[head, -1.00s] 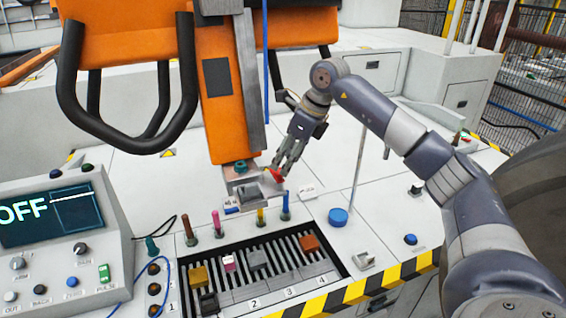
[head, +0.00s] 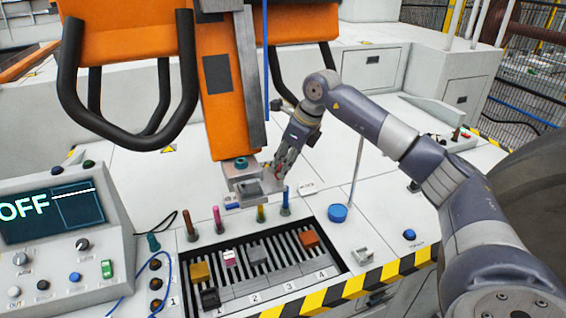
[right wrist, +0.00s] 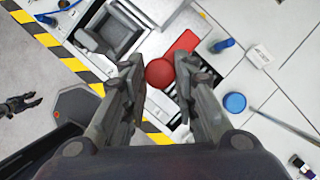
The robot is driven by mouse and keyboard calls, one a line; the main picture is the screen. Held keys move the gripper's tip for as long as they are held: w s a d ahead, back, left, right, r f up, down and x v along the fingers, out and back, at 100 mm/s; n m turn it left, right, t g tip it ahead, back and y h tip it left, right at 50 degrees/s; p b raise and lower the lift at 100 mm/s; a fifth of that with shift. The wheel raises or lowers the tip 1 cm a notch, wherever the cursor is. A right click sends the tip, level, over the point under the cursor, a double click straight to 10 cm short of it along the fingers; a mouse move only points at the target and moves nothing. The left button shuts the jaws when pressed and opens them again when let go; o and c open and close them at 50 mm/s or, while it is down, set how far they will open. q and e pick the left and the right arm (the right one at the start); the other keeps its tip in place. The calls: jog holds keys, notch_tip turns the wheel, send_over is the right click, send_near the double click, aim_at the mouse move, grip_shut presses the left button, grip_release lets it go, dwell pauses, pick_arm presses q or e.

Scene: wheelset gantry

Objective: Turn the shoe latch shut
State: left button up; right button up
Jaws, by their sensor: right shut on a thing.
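The red shoe latch shows in the right wrist view as a round knob (right wrist: 160,73) on a flat red lever (right wrist: 184,45). My right gripper (right wrist: 160,68) has a finger on each side of the knob and is shut on it. In the head view my right gripper (head: 272,172) points down beside the grey shoe holder (head: 247,189) at the foot of the orange column; its fingers mostly hide the latch there. A dark claw, apparently my left gripper (right wrist: 22,103), shows small at the left of the right wrist view; its jaw state is unclear.
A slotted tray (head: 330,285) with several coloured blocks lies in front, with upright pegs (head: 285,200) behind it. A blue round button (head: 338,213) and a thin rod stand to the right. The control panel (head: 55,240) reads OFF. The white deck behind is largely clear.

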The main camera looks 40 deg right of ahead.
jog(key=n, duration=0.1)
jog(key=n+g+y+p, duration=0.1)
jog(key=n, duration=0.3)
jog(key=shift+w+d+r+y, duration=0.1)
jog(key=shift+w+r+y, duration=0.05)
jog(key=shift+w+y, duration=0.15)
jog(key=n+g+p, duration=0.1)
jog(key=n, duration=0.3)
jog(key=shift+w+g, duration=0.1)
jog(key=shift+g, duration=0.3)
jog(key=n+g, duration=0.1)
jog(key=n, duration=0.1)
jog(key=n+g, duration=0.1)
jog(key=n, duration=0.2)
jog(key=shift+w+p, duration=0.2)
jog(key=shift+p, duration=0.15)
jog(key=shift+n+g+p, duration=0.3)
jog(key=shift+n+g, duration=0.2)
jog(key=shift+n, duration=1.6)
jog(key=o, duration=1.1)
